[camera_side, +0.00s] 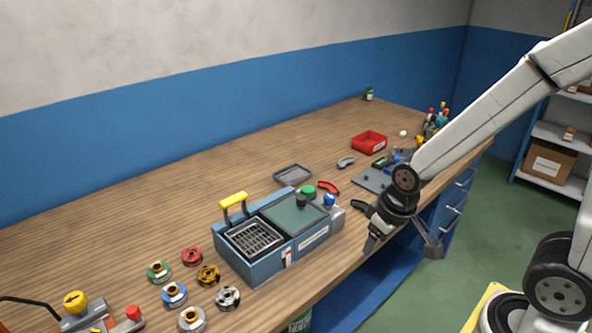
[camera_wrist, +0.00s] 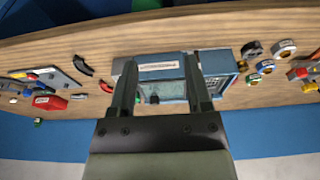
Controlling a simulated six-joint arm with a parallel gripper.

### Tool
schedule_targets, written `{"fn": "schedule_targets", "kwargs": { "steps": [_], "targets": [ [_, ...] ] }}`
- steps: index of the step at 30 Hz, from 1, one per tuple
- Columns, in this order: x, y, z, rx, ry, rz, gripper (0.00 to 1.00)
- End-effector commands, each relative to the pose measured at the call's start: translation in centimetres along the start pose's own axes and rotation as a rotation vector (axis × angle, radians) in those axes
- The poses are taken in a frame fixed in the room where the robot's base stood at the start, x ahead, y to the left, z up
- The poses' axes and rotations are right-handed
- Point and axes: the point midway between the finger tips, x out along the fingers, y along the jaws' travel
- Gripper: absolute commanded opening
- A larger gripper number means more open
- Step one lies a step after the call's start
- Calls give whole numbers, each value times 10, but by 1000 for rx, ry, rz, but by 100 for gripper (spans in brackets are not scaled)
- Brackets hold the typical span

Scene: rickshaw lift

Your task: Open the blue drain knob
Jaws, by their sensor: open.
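The blue drain knob (camera_side: 329,199) sits at the right end of the blue-grey machine (camera_side: 262,268) in the side view. A green knob (camera_side: 308,191) and a dark knob (camera_side: 301,200) are just left of it. My gripper (camera_side: 364,225) is open and empty, to the right of the machine and apart from the knob. In the wrist view, the two fingers of my gripper (camera_wrist: 160,66) stand apart with the machine (camera_wrist: 160,66) seen between and beyond them. I cannot make out the blue knob there; the left finger may cover it.
Several coloured spools (camera_side: 175,294) lie left of the machine. A grey tray (camera_side: 292,175), a red curved piece (camera_side: 328,187) and a red bin (camera_side: 369,142) are behind it. A yellow handle (camera_side: 234,200) stands up at the machine's left. The bench's back left is clear.

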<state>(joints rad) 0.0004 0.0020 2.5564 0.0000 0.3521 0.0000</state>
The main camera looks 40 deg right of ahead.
Motion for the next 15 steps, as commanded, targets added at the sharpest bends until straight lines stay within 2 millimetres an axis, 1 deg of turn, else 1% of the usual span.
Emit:
{"fn": "schedule_targets", "kwargs": {
  "steps": [4,8,11,15],
  "targets": [
    [1,2,-9,9,-6,2,63],
    [3,7,-27,24,-20,5,63],
    [5,13,-47,43,-36,9,63],
    [10,25,-79,73,-64,14,63]
  ]
}}
